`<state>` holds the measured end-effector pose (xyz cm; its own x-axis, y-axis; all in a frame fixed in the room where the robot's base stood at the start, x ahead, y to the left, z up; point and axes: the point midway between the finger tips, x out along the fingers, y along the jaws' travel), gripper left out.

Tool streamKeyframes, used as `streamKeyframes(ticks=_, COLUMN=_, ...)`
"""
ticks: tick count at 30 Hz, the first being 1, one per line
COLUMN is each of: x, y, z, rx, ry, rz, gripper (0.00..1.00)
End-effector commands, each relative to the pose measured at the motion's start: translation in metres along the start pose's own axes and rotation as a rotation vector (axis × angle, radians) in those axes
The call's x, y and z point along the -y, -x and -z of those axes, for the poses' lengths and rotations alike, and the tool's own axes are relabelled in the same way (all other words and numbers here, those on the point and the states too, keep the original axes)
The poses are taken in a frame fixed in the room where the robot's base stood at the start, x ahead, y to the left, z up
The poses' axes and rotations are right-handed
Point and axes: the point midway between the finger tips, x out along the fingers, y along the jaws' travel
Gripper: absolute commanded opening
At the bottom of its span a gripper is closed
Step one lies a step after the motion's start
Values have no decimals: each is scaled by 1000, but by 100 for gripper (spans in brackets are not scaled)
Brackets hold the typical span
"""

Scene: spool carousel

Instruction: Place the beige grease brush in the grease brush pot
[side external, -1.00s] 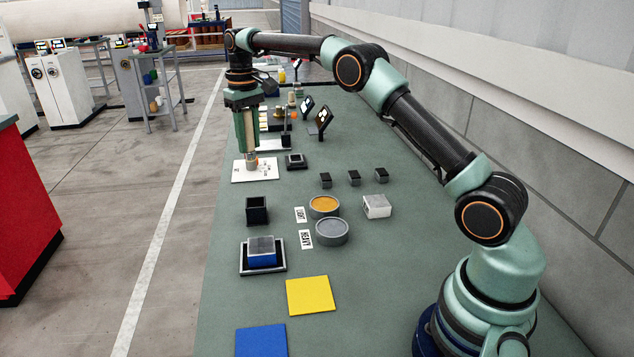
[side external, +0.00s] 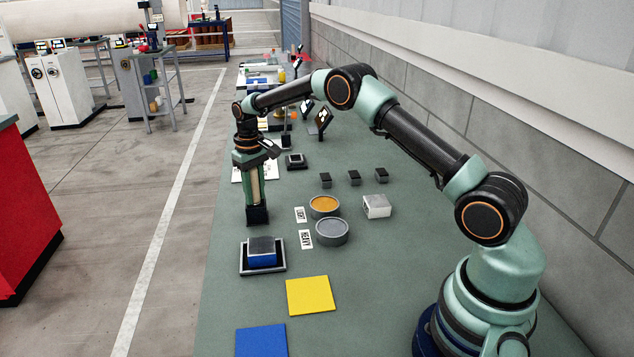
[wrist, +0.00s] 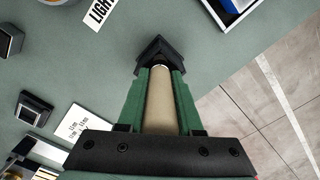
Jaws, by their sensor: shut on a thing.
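My gripper (side external: 256,201) points straight down and is shut on the beige grease brush (side external: 256,186), which stands upright between the green fingers. In the wrist view the brush (wrist: 159,103) runs lengthwise between the fingers (wrist: 160,76). The grease brush pot (side external: 257,217), a small black square cup, is directly below the fingertips. It also shows beyond the fingertips in the wrist view (wrist: 154,50). The brush's lower end is hidden at the pot's mouth, so I cannot tell how deep it reaches.
A blue block in a black-and-white tray (side external: 282,265) stands in front of the pot. An orange-topped round dish (side external: 325,206) and a grey one (side external: 332,231) are to its right, with LIGHT and HEAVY labels. A white card (side external: 239,175) lies behind. Bench is clear left of the pot.

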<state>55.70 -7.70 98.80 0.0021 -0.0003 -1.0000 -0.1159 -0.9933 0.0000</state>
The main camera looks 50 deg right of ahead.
Motion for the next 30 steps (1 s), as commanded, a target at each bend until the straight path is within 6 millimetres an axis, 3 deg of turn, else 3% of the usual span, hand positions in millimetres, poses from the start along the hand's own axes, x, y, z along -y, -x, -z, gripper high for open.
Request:
streamKeyframes(ticks=9, x=0, y=-2, z=0, rx=0, ry=0, rz=0, gripper=0)
streamKeyframes(ticks=10, x=0, y=-3, z=0, rx=0, ry=0, rz=0, gripper=38)
streamKeyframes(ticks=12, x=0, y=-2, z=0, rx=0, ry=0, rz=0, gripper=64)
streamKeyframes(ticks=23, x=0, y=0, z=0, rx=-1, ry=0, rz=0, gripper=64)
streamKeyframes(ticks=30, x=0, y=32, z=1, rx=-5, ry=0, rz=0, gripper=64)
